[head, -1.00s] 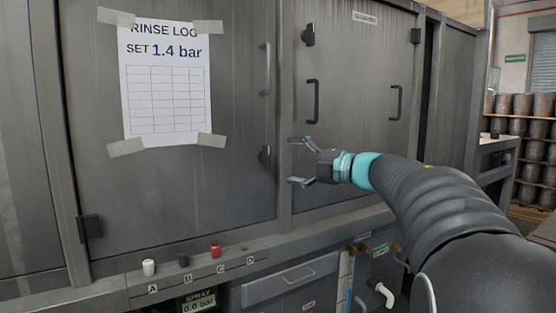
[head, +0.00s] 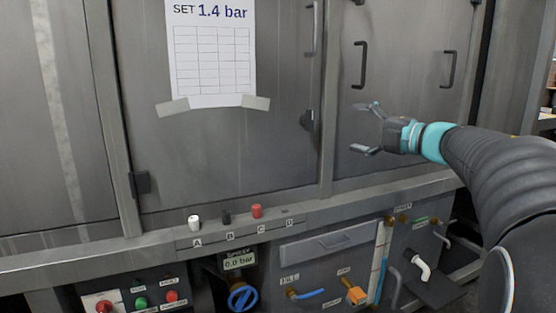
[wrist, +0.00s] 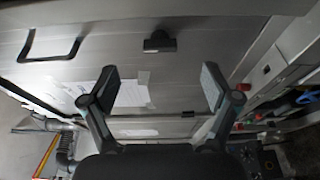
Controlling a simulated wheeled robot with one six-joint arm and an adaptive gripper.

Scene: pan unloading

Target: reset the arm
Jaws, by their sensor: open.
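My gripper (head: 366,128) is open and empty in the head view. It is in front of the grey cabinet's right-hand door (head: 408,75), apart from the door handles. In the wrist view my gripper (wrist: 158,85) shows its two fingers spread wide with nothing between them. Beyond them are grey cabinet panels and a taped paper sheet (wrist: 100,88). My dark arm with a teal band comes in from the right.
The rinse log sheet (head: 213,55) reads "SET 1.4 bar". Below it, a ledge carries white (head: 194,223), black (head: 226,217) and red (head: 257,211) knobs. A display (head: 239,262) reads 0.0 bar, above a blue valve wheel (head: 242,297). An orange valve handle (head: 355,294) sits lower right.

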